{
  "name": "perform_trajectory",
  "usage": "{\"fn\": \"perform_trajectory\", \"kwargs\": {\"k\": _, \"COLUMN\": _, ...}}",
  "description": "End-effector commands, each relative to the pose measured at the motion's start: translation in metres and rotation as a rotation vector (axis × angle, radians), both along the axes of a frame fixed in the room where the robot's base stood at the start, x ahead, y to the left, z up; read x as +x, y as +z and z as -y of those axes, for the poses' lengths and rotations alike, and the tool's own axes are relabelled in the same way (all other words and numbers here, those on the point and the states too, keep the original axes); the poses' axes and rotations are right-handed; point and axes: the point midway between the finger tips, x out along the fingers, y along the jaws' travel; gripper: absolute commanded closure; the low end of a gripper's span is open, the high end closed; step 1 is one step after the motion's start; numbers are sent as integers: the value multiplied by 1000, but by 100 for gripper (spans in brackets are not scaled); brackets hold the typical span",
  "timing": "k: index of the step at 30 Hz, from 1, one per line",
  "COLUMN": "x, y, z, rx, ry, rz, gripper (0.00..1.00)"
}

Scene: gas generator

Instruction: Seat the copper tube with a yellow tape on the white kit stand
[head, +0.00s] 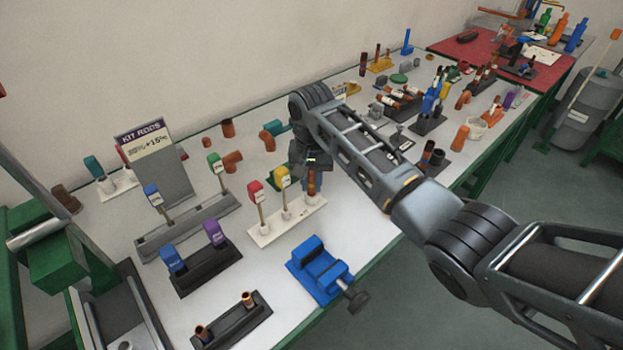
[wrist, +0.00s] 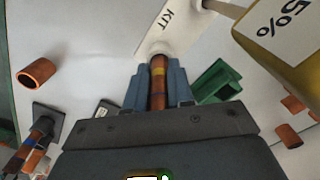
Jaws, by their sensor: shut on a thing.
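The copper tube with a yellow tape (wrist: 158,72) is held between the fingers of my gripper (wrist: 160,90) in the wrist view. Its far end lies against the white kit stand (wrist: 172,28), marked KIT. In the head view, my gripper (head: 311,164) is above the right end of the white kit stand (head: 284,225). The copper tube (head: 312,184) points down there, roughly upright, over the stand's right-hand place. I cannot tell whether its lower end is inside the socket or just above it.
A red-handled rod (head: 256,190) and a yellow-handled rod (head: 283,177) stand in the same kit stand, close to my gripper. A blue vise (head: 318,270) lies in front. A grey rod rack (head: 187,224) is left. A green block (wrist: 216,82) lies beside the fingers.

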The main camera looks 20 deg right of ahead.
Motion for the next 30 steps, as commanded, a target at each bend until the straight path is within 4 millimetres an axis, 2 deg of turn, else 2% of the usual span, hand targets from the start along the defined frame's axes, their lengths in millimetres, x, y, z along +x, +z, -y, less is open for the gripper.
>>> {"fn": "perform_trajectory", "kwargs": {"k": 13, "x": 0, "y": -11, "z": 0, "rx": 0, "ry": 1, "rz": 1, "gripper": 100}}
{"fn": "perform_trajectory", "kwargs": {"k": 14, "x": 0, "y": -10, "z": 0, "rx": 0, "ry": 1, "rz": 1, "gripper": 75}}
{"fn": "perform_trajectory", "kwargs": {"k": 21, "x": 0, "y": -10, "z": 0, "rx": 0, "ry": 0, "rz": 1, "gripper": 52}}
{"fn": "perform_trajectory", "kwargs": {"k": 23, "x": 0, "y": -10, "z": 0, "rx": 0, "ry": 0, "rz": 1, "gripper": 48}}
{"fn": "perform_trajectory", "kwargs": {"k": 30, "x": 0, "y": -9, "z": 0, "rx": 0, "ry": 0, "rz": 1, "gripper": 48}}
